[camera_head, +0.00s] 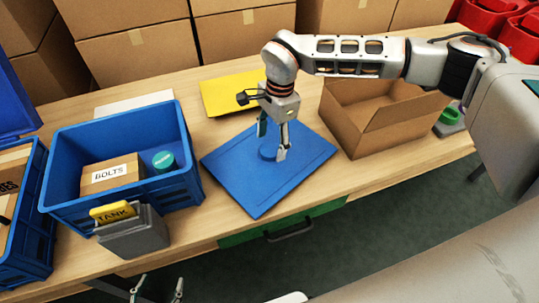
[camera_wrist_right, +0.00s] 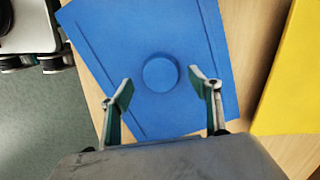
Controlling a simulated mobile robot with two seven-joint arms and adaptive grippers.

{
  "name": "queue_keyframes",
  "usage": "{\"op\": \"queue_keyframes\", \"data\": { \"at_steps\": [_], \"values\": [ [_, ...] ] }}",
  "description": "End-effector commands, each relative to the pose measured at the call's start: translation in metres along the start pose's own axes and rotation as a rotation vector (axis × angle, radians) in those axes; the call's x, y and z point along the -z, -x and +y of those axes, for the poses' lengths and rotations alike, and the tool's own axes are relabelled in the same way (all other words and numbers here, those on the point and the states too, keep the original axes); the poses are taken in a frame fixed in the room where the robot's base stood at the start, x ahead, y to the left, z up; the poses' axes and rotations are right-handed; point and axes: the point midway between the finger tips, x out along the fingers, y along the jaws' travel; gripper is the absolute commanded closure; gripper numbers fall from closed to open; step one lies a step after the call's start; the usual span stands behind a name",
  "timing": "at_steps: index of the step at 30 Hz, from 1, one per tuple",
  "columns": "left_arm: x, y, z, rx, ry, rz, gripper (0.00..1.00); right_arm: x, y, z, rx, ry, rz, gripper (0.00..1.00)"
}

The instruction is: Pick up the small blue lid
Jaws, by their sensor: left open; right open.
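The blue lid (camera_head: 252,183) is a flat rectangular panel lying on the wooden table, with a short round blue knob (camera_head: 267,152) at its middle. In the right wrist view the lid (camera_wrist_right: 190,28) fills the upper middle, and the knob (camera_wrist_right: 160,74) shows just beyond the fingertips. My right gripper (camera_head: 273,143) points down over the lid, open, its fingers on either side of the knob. Whether they touch it I cannot tell. In the wrist view its fingers (camera_wrist_right: 161,80) are spread and empty. My left gripper (camera_head: 157,290) is open and empty at the bottom edge, off the table.
A blue crate (camera_head: 125,207) with a bolts box (camera_head: 110,177) and a teal-topped item stands left. A grey container (camera_head: 135,236) with a yellow tank tag is in front. An open cardboard box (camera_head: 390,140) stands right. A yellow panel (camera_head: 225,97) lies behind the lid.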

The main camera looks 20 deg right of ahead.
Motion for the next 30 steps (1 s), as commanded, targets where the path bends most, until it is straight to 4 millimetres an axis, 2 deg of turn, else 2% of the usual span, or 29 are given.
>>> {"op": "queue_keyframes", "data": {
  "at_steps": [1, 3, 11, 16, 17, 30],
  "values": [
    [-0.004, -0.001, 0.000, 0.000, -0.001, -0.004, 0.41, 0.000, -0.011, 0.001, -0.004, -0.001, -0.001, 0.38],
    [-0.004, -0.001, 0.000, 0.001, -0.002, -0.006, 0.41, 0.000, -0.020, 0.001, -0.004, -0.001, -0.002, 0.38],
    [0.002, -0.002, -0.003, 0.005, -0.005, 0.004, 0.41, 0.000, -0.022, 0.000, 0.001, 0.000, -0.001, 0.38],
    [0.004, -0.003, -0.004, 0.006, -0.005, 0.009, 0.41, 0.000, -0.022, 0.000, 0.000, 0.000, -0.001, 0.80],
    [0.004, -0.003, -0.004, 0.006, -0.005, 0.009, 0.41, 0.000, -0.022, 0.000, 0.000, 0.000, -0.001, 0.84],
    [0.005, -0.003, -0.003, 0.005, -0.004, 0.011, 0.41, -0.001, -0.015, -0.001, 0.002, 0.000, -0.001, 0.84]
  ]
}}
